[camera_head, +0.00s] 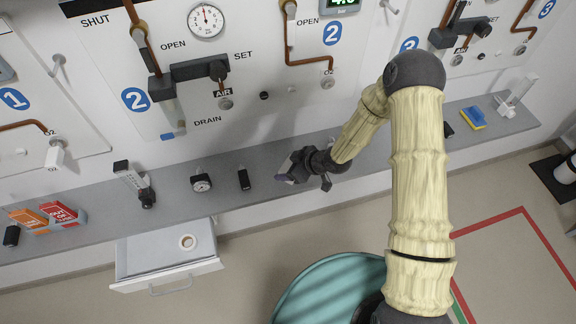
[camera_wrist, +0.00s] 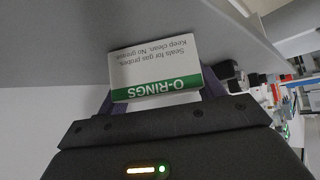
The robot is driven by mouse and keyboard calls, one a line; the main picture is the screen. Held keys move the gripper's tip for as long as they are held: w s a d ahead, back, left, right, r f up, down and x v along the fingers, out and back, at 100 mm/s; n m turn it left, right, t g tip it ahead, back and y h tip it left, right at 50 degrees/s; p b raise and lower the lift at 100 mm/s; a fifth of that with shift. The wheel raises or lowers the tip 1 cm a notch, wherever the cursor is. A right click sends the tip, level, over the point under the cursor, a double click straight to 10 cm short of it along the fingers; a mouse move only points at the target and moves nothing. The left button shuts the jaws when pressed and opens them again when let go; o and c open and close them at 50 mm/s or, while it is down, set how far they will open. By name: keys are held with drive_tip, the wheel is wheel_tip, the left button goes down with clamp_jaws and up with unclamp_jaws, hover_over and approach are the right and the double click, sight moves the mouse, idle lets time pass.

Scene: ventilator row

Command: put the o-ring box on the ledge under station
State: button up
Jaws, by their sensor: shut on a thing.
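The o-ring box (camera_wrist: 155,70) is white with a green "O-RINGS" band and appears upside down in the wrist view. My gripper (camera_wrist: 160,98) is shut on it, with a dark purple finger at each side. In the head view my gripper (camera_head: 291,171) is over the grey ledge (camera_head: 100,228), below the station 2 panel (camera_head: 260,110). There the box is small and mostly hidden by the gripper. I cannot tell whether it touches the ledge.
Left of my gripper on the ledge are a black item (camera_head: 244,179), a round gauge (camera_head: 201,183), a flowmeter (camera_head: 135,184) and orange-red boxes (camera_head: 62,214). A blue-yellow sponge (camera_head: 472,118) lies far right. An open drawer (camera_head: 140,262) holding a ring juts out below.

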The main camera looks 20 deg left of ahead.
drive_tip(key=o, duration=1)
drive_tip(key=shift+d+r, duration=0.1)
drive_tip(key=shift+r, duration=0.1)
drive_tip(key=v, duration=1.1)
drive_tip(key=shift+s+d+r, duration=0.15)
drive_tip(key=shift+d+r, duration=0.1)
